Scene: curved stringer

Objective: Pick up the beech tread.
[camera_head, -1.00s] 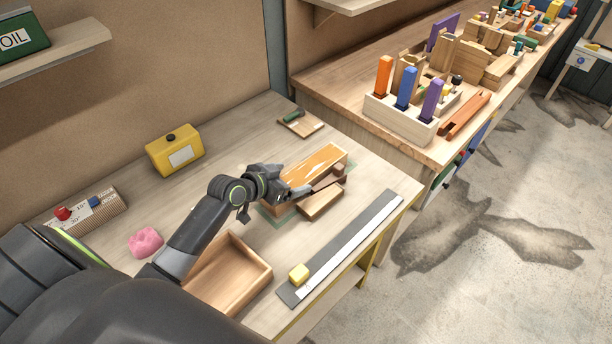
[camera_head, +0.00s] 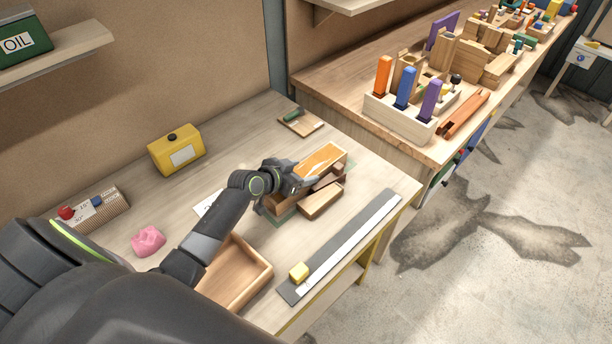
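My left gripper (camera_head: 306,184) reaches in from the left over the bench, beside a wooden assembly. The assembly has a long block with an orange-tan top (camera_head: 322,160) and a darker brown piece (camera_head: 328,179) in front of it. A lighter brown block (camera_head: 321,202) lies at its front. I cannot tell for sure which piece is the beech tread. The fingertips are small and dark against the wood, so their opening and any contact are unclear. The hand hides the assembly's left end. My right gripper is not in view.
An open wooden tray (camera_head: 262,272) sits below my arm. A grey strip with a white ruler (camera_head: 350,245) runs along the front edge, with a yellow block (camera_head: 299,271) on it. A yellow box (camera_head: 176,153), pink lump (camera_head: 148,241) and small board (camera_head: 301,124) lie around.

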